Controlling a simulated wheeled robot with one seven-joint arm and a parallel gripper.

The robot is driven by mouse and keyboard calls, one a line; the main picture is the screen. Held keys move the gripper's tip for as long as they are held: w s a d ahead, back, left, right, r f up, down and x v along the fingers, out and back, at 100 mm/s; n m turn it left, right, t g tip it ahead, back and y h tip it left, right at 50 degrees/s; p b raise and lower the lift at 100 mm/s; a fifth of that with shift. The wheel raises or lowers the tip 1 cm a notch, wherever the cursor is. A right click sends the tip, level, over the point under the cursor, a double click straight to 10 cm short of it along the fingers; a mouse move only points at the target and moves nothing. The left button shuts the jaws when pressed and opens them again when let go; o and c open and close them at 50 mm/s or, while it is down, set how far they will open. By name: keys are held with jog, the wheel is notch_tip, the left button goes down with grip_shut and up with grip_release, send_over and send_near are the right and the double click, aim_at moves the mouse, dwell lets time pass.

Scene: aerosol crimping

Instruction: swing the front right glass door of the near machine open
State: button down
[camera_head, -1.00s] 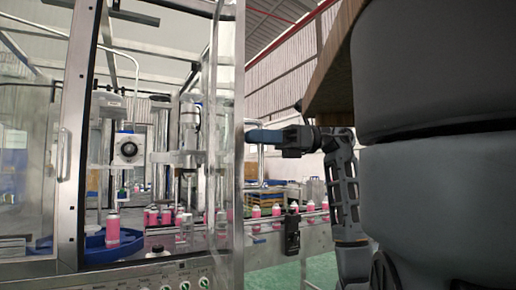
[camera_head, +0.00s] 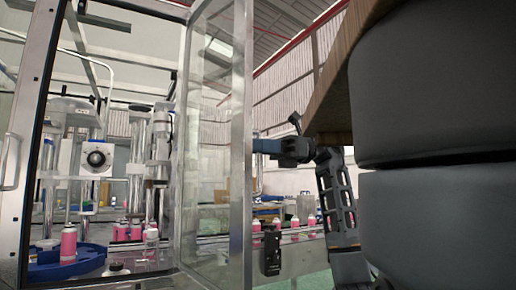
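The front right glass door (camera_head: 212,140) of the near machine stands partly open, swung out toward me. Its metal outer edge (camera_head: 240,150) runs upright near the middle of the view. My gripper (camera_head: 262,146) is at the right side of that edge, at about mid height.
The machine's opening shows pink cans (camera_head: 68,243), a blue curved guide (camera_head: 50,268) and a round dial (camera_head: 96,158). A left door with a handle (camera_head: 10,162) is at the left edge. A conveyor (camera_head: 303,250) with several pink cans runs behind the door.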

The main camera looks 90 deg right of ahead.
jog(key=shift+s, duration=0.1)
jog(key=c, duration=1.2)
grip_release()
jog(key=v, duration=0.7)
jog(key=shift+s+d, duration=0.15)
jog(key=shift+s, duration=0.15)
jog(key=shift+s, duration=0.1)
